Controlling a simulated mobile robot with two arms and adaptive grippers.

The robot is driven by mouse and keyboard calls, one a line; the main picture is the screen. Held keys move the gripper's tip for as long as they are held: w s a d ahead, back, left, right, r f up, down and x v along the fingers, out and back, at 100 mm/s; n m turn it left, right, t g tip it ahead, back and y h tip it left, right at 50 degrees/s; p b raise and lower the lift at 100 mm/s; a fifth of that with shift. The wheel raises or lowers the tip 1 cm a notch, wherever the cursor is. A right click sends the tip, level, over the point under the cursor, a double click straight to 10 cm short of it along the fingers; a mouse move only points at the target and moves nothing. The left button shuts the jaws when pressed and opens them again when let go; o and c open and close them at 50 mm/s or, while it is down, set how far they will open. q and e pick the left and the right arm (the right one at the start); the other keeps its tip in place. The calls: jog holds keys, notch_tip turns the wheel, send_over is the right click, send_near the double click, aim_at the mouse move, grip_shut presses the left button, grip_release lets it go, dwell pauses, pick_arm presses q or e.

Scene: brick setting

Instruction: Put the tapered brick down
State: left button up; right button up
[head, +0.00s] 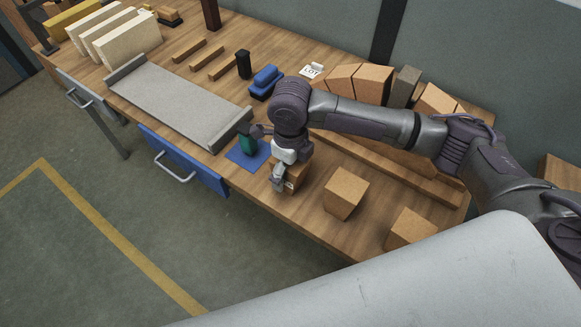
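My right gripper (283,178) points down over the front part of the wooden bench, with a finger against the near side of a tan brick (298,174). It looks shut on this brick, which I take for the tapered brick; the gripper hides much of its shape. The brick is at or just above the bench top (318,206); I cannot tell whether its underside touches. My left gripper is not in view.
Two tan bricks stand to the right, one nearer (345,193) and one at the front edge (408,229). A green object (247,145) stands on a blue mat (236,156) to the left. A grey tray (180,105) lies farther left. Several bricks (372,82) line the back.

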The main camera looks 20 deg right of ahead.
notch_tip(320, 180, up, 12)
jog(key=shift+r+b, duration=0.1)
jog(key=shift+b, duration=0.25)
dwell(0.4)
dwell(0.4)
